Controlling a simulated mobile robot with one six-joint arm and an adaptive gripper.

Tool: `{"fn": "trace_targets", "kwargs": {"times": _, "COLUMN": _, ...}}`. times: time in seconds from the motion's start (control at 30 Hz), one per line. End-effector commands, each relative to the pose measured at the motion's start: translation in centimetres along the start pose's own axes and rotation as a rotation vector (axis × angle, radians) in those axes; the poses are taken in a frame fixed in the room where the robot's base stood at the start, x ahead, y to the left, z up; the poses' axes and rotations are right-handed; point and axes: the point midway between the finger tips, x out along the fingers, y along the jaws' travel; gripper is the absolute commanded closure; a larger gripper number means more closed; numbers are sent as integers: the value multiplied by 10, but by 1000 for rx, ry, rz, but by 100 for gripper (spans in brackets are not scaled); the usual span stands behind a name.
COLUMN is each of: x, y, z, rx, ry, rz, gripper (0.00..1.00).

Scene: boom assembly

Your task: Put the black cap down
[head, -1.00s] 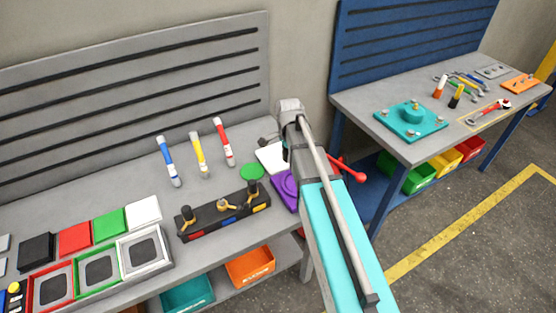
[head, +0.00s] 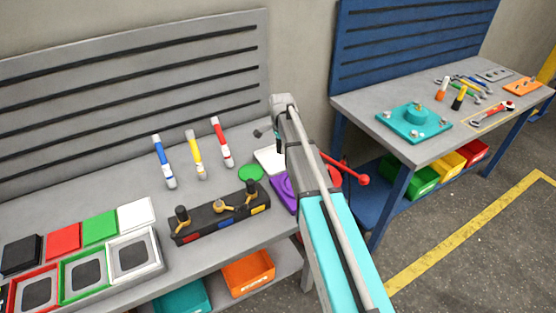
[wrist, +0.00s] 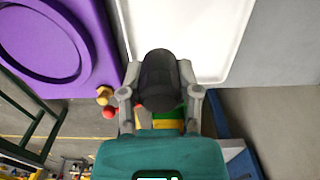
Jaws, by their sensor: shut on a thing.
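In the wrist view, my gripper (wrist: 160,92) is shut on the black cap (wrist: 158,75), with one grey finger on each side of it. The cap shows in front of the lower edge of a white tray (wrist: 215,35); its height above the tray cannot be told. In the head view, my arm hides most of the gripper, at the right end of the grey bench. A small dark piece (head: 258,134) shows left of the arm there; I cannot tell whether it is the cap. The white tray (head: 268,159) is partly hidden by the arm.
A purple block (head: 284,192) and a green disc (head: 250,173) lie near the tray. A black rack (head: 220,217) with yellow-gold and black parts stands in front. Blue, yellow and red markers (head: 221,142) are further left. A blue bench (head: 362,104) stands right, beyond a gap.

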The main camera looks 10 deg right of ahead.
Motion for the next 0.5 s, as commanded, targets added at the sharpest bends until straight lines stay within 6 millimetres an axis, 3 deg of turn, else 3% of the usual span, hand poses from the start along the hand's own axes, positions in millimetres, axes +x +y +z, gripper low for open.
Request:
{"fn": "trace_targets", "kwargs": {"times": 0.03, "x": 10, "y": -6, "z": -2, "rx": 0, "ry": 0, "rz": 0, "gripper": 100}}
{"fn": "trace_targets", "kwargs": {"times": 0.2, "x": 23, "y": -16, "z": -5, "rx": 0, "ry": 0, "rz": 0, "gripper": 100}}
{"fn": "trace_targets", "kwargs": {"times": 0.5, "x": 26, "y": -21, "z": -6, "rx": -1, "ry": 0, "rz": 0, "gripper": 100}}
